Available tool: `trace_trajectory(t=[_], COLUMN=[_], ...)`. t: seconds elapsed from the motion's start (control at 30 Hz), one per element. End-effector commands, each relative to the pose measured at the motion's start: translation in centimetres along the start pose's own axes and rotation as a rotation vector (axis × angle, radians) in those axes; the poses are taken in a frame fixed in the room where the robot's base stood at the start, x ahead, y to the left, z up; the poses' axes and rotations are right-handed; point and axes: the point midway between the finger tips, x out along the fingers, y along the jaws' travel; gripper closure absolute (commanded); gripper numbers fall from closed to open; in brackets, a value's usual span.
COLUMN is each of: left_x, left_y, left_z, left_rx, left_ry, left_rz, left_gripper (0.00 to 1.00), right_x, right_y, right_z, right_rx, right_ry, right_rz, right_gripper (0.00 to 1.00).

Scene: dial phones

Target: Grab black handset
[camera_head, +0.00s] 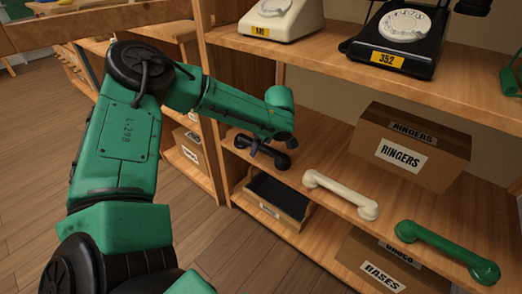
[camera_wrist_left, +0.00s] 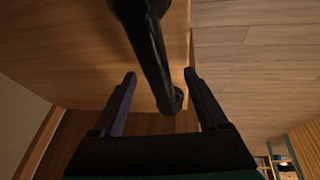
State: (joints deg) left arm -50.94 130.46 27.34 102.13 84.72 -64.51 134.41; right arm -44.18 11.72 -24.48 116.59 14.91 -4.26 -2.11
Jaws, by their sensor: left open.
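The black handset (camera_head: 279,160) lies on the middle shelf at its left end, partly covered by my left arm's wrist. In the left wrist view the black handset (camera_wrist_left: 152,50) runs from the top edge down between the two dark fingers of my left gripper (camera_wrist_left: 161,75). The fingers are open, one on each side of its lower part, with a visible gap on both sides. In the head view my left gripper (camera_head: 260,150) is at the handset, mostly hidden behind my own wrist. My right gripper does not show.
A white handset (camera_head: 340,193) and a green handset (camera_head: 447,250) lie farther right on the same shelf. A RINGERS box (camera_head: 430,158) stands behind them. Dial phones, one cream (camera_head: 285,20) and one black (camera_head: 400,62), stand on the shelf above. A tray (camera_head: 283,215) is below.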

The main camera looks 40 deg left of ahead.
Motion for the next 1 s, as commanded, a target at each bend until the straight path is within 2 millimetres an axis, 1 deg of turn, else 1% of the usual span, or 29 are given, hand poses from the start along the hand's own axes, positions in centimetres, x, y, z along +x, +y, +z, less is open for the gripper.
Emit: trace_trajectory(t=[0.37, 0.4, 0.47, 0.5, 0.57, 1.0], left_x=[0.12, 0.12, 0.12, 0.12, 0.13, -0.01], left_y=[-0.02, -0.02, -0.02, -0.02, -0.03, -0.05], left_z=[0.06, 0.06, 0.06, 0.06, 0.06, 0.01], left_rx=[0.000, 0.000, 0.000, 0.000, 0.000, 0.000], left_ry=[0.000, 0.000, 0.000, 0.000, 0.000, -0.001], left_rz=[0.000, 0.000, 0.000, 0.000, 0.000, -0.002], left_gripper=[0.24, 0.39, 0.62, 0.77, 1.00, 1.00], right_x=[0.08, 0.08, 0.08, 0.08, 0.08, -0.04], right_y=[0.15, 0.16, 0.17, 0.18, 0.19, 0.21], right_z=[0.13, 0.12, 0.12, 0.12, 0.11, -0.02], right_rx=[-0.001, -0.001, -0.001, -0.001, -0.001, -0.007], right_ry=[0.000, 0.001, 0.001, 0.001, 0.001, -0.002], right_rz=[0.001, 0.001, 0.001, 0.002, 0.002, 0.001], right_gripper=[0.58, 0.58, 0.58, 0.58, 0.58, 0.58])
